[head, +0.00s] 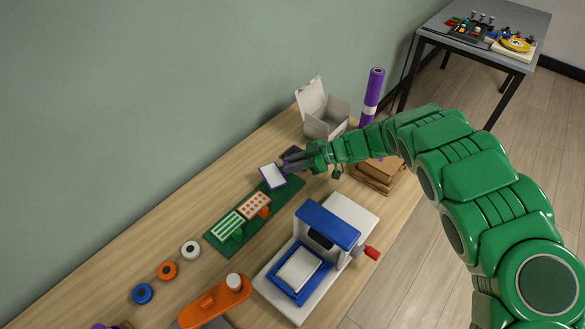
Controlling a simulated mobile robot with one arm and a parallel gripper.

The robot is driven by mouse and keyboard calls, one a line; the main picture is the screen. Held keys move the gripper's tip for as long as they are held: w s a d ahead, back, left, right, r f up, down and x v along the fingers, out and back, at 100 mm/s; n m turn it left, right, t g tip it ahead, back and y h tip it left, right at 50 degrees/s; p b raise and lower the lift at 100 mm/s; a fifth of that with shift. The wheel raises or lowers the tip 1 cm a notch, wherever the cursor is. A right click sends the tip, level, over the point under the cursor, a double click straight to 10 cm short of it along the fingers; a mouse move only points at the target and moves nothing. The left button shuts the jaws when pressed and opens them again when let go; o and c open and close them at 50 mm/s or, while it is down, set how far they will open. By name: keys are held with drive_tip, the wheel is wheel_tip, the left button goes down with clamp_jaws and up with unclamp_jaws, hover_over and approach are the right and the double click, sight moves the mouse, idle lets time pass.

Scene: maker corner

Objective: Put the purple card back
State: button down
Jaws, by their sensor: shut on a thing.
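The purple card (273,176), white-faced with a purple border, is at the far end of the long green rack (219,250). My gripper (288,163) is shut on the card at its upper right edge. The card is tilted, and I cannot tell whether its lower edge touches the rack. A green-striped card (226,226) and an orange-dotted card (255,206) stand on the rack, nearer than the purple card.
A blue and white press (328,225) with a red handle stands right of the rack. An open white box (325,121), a purple roll (373,92) and brown blocks (376,177) are behind. White, orange and blue rolls (167,270) and an orange tool (213,302) lie in front.

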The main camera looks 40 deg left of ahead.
sight(293, 178)
drive_tip(key=shift+f, duration=1.1)
drive_tip(key=shift+f, duration=0.15)
drive_tip(key=shift+f, duration=0.3)
